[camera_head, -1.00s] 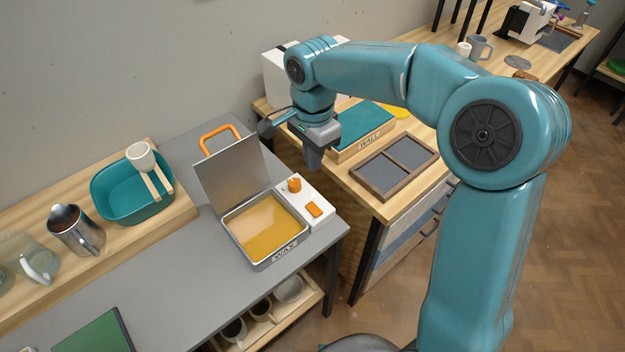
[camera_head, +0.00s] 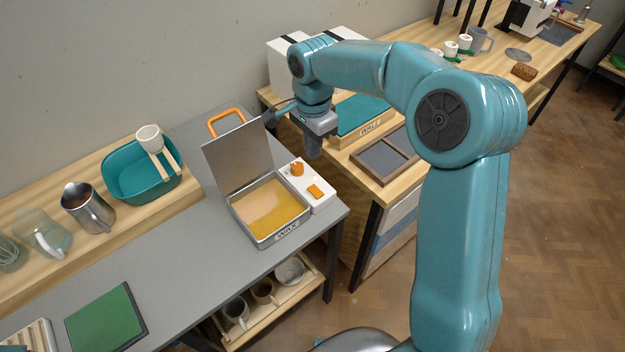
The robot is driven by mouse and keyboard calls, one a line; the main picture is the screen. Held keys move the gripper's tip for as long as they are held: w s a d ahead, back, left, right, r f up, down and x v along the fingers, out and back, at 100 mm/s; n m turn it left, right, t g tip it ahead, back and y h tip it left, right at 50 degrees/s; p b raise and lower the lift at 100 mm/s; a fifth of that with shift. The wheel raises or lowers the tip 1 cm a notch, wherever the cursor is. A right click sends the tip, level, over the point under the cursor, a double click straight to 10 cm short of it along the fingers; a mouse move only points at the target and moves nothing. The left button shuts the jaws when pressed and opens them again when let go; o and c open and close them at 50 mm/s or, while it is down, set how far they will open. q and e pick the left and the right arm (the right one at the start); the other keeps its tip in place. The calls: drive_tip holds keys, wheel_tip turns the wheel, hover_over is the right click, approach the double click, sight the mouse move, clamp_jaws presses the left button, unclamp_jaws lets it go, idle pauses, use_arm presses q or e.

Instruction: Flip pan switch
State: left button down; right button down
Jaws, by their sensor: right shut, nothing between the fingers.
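The wax pan (camera_head: 238,207) stands on the grey table with its lid (camera_head: 238,160) raised and an orange handle (camera_head: 226,121) on top. Yellow-amber wax (camera_head: 268,208) fills it. At its right side is a white control box (camera_head: 322,203) with an orange knob (camera_head: 297,169) and an orange rocker switch (camera_head: 315,191). My right gripper (camera_head: 314,150) is shut and empty, pointing down. In the picture it is above the control box, just beyond the knob, apart from the switch. My left gripper is not in view.
A teal tub (camera_head: 130,183) with a white cup-shaped tool, a metal pitcher (camera_head: 88,207) and a glass jug (camera_head: 45,236) stand left on a wooden shelf. A green board (camera_head: 105,318) lies in front. A framed tray (camera_head: 378,160) lies right.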

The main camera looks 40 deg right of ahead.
sight(312, 188)
wheel_tip(312, 188, down, 11)
drive_tip(key=shift+s+f+p, duration=0.1)
drive_tip(key=shift+f+p, duration=0.05)
drive_tip(key=shift+p, duration=0.35)
drive_tip(key=shift+f, duration=0.2)
